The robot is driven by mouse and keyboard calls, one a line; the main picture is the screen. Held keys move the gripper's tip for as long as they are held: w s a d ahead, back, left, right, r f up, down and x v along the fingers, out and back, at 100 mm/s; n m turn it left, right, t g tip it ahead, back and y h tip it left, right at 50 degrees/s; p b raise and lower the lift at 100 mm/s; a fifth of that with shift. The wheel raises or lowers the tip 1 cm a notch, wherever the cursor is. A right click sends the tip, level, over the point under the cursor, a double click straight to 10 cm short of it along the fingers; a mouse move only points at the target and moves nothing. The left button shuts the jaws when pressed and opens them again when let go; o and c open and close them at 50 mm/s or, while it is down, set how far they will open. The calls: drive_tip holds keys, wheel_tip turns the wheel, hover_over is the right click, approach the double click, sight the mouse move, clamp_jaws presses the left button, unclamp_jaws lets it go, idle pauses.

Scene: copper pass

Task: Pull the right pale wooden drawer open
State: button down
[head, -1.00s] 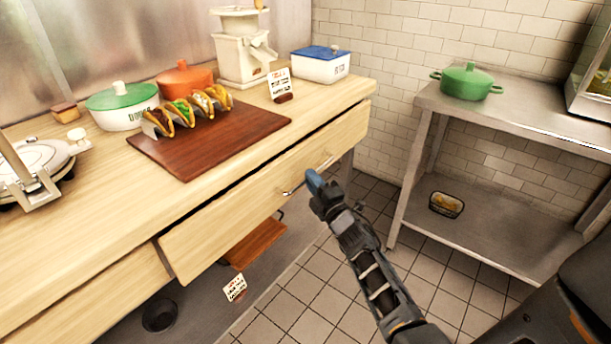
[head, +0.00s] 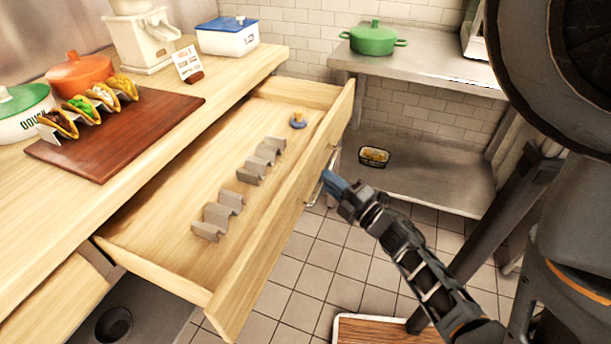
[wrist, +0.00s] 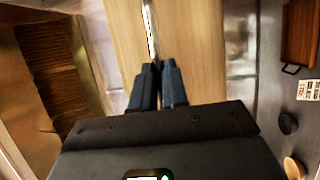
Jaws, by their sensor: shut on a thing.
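The right pale wooden drawer (head: 262,262) stands well out from the counter, and its inside shows in the head view. Two grey wavy taco holders (head: 217,215) and a small blue-and-tan object (head: 298,121) lie in it. Its metal handle (head: 325,180) is on the front face. My gripper (head: 330,181) is at the handle, with its blue fingers shut on it. In the wrist view, the fingers (wrist: 158,85) close around the lower end of the handle bar (wrist: 149,30), in front of the pale drawer front (wrist: 187,45).
The counter above holds a dark red board (head: 165,122) with tacos, an orange pot (head: 82,77) and a blue-lidded box (head: 228,36). A steel shelf unit (head: 430,75) with a green pot (head: 374,40) stands at the right. Tiled floor lies between.

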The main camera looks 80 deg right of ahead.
drive_tip(key=shift+s+a, duration=0.25)
drive_tip(key=shift+s, duration=0.7)
drive_tip(key=shift+s+a, duration=0.25)
drive_tip(key=shift+s, duration=0.7)
drive_tip(key=c, duration=1.1)
unclamp_jaws()
drive_tip(key=shift+c, duration=0.2)
drive_tip(key=b+v, duration=0.1)
drive_tip(key=v, duration=0.6)
drive_tip(key=shift+s+a+b, duration=0.25)
drive_tip(key=shift+s+b, duration=0.05)
drive_tip(key=shift+b, duration=0.1)
drive_tip(key=shift+w+f, duration=0.1)
